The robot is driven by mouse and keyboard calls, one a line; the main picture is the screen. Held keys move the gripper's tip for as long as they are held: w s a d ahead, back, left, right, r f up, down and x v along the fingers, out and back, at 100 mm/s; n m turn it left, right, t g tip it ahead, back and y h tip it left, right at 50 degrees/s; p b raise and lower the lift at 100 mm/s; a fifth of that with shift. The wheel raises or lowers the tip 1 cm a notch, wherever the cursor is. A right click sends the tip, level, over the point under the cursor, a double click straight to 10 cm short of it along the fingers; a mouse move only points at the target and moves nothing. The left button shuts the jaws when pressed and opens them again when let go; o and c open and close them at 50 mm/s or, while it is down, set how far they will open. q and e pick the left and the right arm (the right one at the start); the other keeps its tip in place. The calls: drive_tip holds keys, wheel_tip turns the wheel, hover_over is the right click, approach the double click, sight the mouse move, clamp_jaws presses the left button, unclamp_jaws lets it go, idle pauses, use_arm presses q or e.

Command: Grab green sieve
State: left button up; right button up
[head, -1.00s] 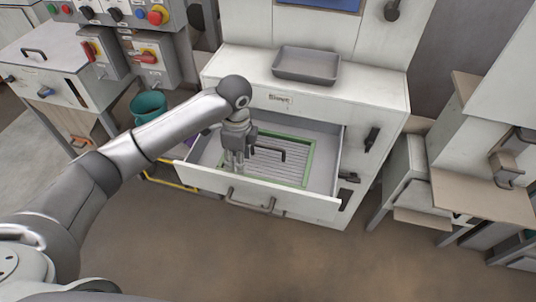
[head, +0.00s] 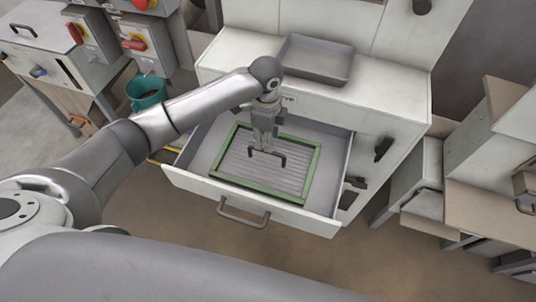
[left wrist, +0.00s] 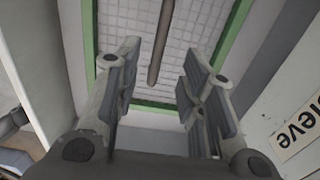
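The green-framed sieve (head: 232,178) lies flat in the open drawer (head: 205,150). It has a grey mesh and a dark bar handle (head: 281,158) over its middle. My left gripper (head: 263,147) is above the sieve, close to the handle. In the left wrist view my left gripper (left wrist: 152,95) is open, its two fingers apart. The handle (left wrist: 161,45) shows as a bar beyond and between the fingers, and the sieve's green frame (left wrist: 89,40) shows around the mesh. I cannot tell whether a finger touches the handle. My right gripper is not in view.
A grey tray (head: 316,62) sits on the white cabinet top above the drawer. The drawer front with its handle (head: 243,217) stands out toward me. A teal bucket (head: 146,92) is left of the cabinet, and a bench (head: 485,208) is at the right.

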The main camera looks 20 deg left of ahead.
sight(267, 156)
use_arm(q)
drive_tip(key=shift+s+f, duration=0.25)
drive_tip(key=shift+f, duration=0.6)
drive_tip(key=shift+w+f, duration=0.1)
drive_tip(key=shift+f, duration=0.25)
wheel_tip(267, 156, down, 4)
drive_tip(key=shift+r+p, duration=0.15)
drive_tip(key=shift+p, duration=0.55)
drive_tip(key=shift+f, duration=0.6)
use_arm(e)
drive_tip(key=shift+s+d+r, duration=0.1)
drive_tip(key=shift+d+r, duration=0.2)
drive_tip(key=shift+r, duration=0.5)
use_arm(q)
clamp_jaws()
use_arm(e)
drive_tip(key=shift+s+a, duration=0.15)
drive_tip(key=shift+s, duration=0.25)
use_arm(q)
drive_tip(key=shift+w, duration=0.1)
